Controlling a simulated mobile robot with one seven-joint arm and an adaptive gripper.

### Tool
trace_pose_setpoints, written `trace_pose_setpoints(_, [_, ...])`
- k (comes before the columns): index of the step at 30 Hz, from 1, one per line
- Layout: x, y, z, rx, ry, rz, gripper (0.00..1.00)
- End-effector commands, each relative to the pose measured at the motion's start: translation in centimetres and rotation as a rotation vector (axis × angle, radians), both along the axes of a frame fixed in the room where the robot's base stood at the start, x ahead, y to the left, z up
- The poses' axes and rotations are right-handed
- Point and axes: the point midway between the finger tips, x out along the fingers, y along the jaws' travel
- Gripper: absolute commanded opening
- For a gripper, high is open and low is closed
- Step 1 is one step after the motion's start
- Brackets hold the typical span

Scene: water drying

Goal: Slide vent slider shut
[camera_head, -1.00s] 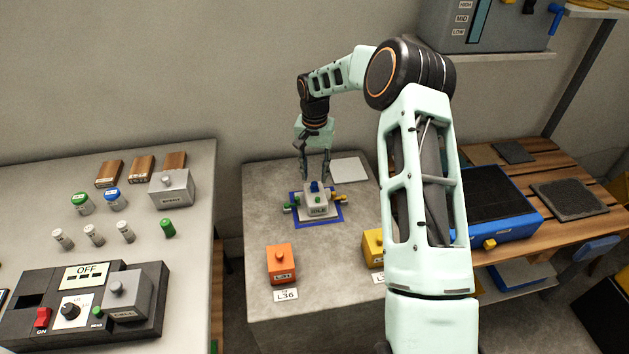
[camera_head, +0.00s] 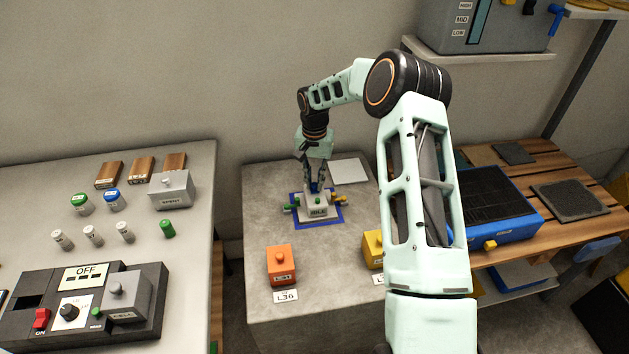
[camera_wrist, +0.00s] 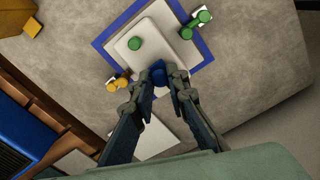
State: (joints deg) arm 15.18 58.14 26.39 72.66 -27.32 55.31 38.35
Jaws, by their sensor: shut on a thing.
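A small grey device (camera_head: 318,211) stands on a blue-bordered mat (camera_head: 300,223) on the grey table. It has a green knob at its left and a yellow knob at its right. My gripper (camera_head: 314,187) points down onto it and is shut on its blue knob (camera_head: 313,187). In the wrist view the blue knob (camera_wrist: 158,73) sits between the fingertips (camera_wrist: 166,84), with a green knob (camera_wrist: 134,43) on top of the device beside it. No part is plainly marked as the vent slider. A blue box with a dark grid (camera_head: 500,205) has a yellow knob (camera_head: 489,243) at its front.
An orange block (camera_head: 282,265) and a yellow block (camera_head: 373,247) stand nearer on the grey table. A pale plate (camera_head: 349,171) lies behind the device. A control panel (camera_head: 85,300) and small parts cover the left table. My arm hides part of the right side.

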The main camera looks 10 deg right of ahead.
Motion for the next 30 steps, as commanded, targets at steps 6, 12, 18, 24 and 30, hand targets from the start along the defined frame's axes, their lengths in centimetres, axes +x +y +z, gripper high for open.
trace_pose_setpoints(6, [0.1,0.0,0.0,0.0,0.0,0.0,0.0])
trace_pose_setpoints(12, [1.3,0.0,-0.1,0.0,-0.001,-0.001,0.0])
trace_pose_setpoints(18, [2.1,0.0,0.0,0.0,-0.001,0.001,0.0])
trace_pose_setpoints(24, [2.2,0.0,0.1,0.001,-0.001,0.001,0.0])
trace_pose_setpoints(30, [2.2,0.0,0.1,0.001,-0.001,0.0,0.29])
